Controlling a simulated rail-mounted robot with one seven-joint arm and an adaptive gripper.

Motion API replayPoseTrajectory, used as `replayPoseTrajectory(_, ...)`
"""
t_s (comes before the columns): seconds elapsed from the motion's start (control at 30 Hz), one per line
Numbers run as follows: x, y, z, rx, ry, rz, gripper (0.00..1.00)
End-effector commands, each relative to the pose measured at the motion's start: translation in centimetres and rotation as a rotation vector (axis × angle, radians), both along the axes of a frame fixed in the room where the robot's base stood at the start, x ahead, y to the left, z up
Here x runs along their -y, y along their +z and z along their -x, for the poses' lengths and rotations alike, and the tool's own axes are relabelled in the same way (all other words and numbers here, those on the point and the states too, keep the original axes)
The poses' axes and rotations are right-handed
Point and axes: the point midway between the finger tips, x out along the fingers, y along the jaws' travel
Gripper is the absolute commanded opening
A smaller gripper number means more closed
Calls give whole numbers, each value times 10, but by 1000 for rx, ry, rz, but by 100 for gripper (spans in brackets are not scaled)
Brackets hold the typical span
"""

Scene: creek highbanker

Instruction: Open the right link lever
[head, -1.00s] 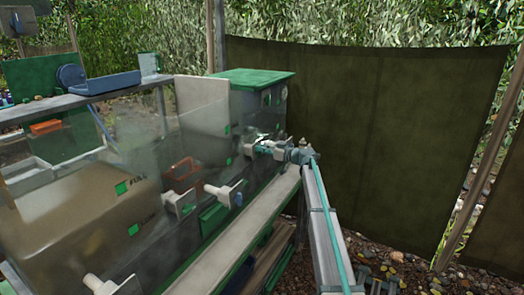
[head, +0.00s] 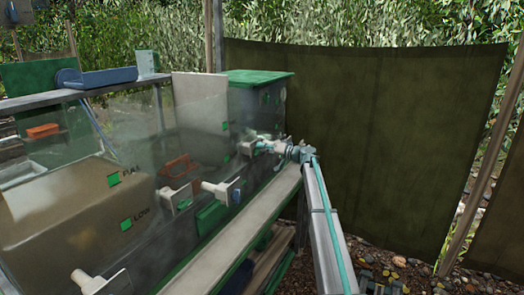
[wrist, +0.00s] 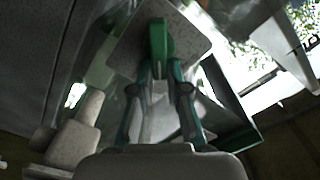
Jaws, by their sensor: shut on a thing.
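A green lever (wrist: 158,40) stands on a pale grey plate (wrist: 195,30) at the top middle of the wrist view. My gripper (wrist: 159,75) has its two fingers closed around the lower part of this lever, which looks like the right link lever. In the head view my gripper (head: 268,147) is at the far white fitting (head: 247,149) on the tank's right side. The lever itself is largely hidden there by the fingers, so its exact angle cannot be told.
A clear-walled tank with brown contents (head: 70,200) fills the left. A pale ledge (head: 235,235) runs below the fittings. A dark green screen (head: 360,110) stands behind; gravel (head: 385,255) lies at right.

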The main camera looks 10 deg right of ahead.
Motion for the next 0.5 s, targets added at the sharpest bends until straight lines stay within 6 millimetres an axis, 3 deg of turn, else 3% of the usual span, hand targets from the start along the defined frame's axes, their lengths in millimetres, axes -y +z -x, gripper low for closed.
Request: replayPoseTrajectory(0.5,2,-14,0,-383,6,-275,0)
